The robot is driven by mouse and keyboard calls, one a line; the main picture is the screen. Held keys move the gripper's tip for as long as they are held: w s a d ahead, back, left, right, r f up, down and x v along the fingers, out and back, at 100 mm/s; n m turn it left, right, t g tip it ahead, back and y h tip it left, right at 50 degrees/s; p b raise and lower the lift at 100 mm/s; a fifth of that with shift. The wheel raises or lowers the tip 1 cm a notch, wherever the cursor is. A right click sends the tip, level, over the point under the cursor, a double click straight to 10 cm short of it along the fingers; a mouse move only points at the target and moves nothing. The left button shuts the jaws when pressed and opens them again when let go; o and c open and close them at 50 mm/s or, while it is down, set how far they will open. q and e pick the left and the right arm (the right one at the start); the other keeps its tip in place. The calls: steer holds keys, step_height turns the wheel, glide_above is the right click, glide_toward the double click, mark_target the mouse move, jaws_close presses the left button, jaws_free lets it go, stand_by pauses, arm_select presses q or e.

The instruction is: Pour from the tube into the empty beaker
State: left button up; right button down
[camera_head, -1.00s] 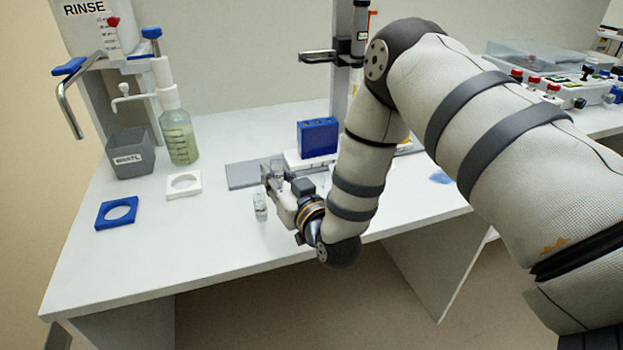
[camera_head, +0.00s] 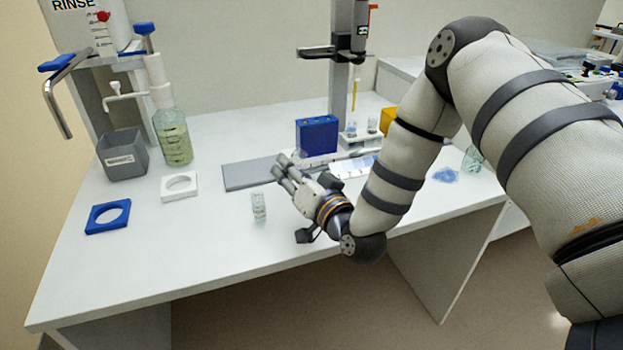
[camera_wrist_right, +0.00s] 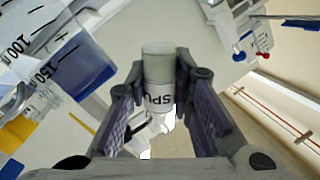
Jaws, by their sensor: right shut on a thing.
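My right gripper (camera_head: 284,170) is above the near middle of the bench. In the right wrist view its fingers (camera_wrist_right: 166,105) are shut on a small tube (camera_wrist_right: 158,75) with a grey end and a white label with dark letters. The tube is hard to make out in the head view. A small clear glass vessel (camera_head: 259,206) stands upright on the bench, just left of and in front of the gripper and apart from it. I cannot tell whether it is the empty beaker. My left gripper is not in view.
A blue block (camera_head: 316,135) stands behind the gripper, with a grey mat (camera_head: 248,174) to its left. A white ring (camera_head: 179,187), a blue ring (camera_head: 108,216), a grey bin (camera_head: 123,155) and a green-liquid bottle (camera_head: 172,138) are at left. The front left of the bench is clear.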

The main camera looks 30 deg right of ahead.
steer(key=shift+d+m, duration=0.25)
steer(key=shift+m, duration=0.35)
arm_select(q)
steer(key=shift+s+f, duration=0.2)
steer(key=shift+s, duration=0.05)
arm_select(e)
steer(key=shift+r, duration=0.25)
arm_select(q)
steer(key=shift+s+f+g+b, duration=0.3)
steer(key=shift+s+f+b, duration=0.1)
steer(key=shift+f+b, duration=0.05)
arm_select(e)
steer(key=shift+a+r+m, duration=0.1)
steer(key=shift+r+m, duration=0.15)
steer(key=shift+m, duration=0.45)
steer(key=shift+a+r+m, duration=0.1)
steer(key=shift+r+m, duration=0.1)
steer(key=shift+m, duration=0.5)
stand_by(1.0)
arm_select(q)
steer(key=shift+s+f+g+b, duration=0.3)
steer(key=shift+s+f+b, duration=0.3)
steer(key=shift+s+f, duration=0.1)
arm_select(e)
steer(key=shift+f+m, duration=0.4)
steer(key=shift+m, duration=0.5)
stand_by(0.9)
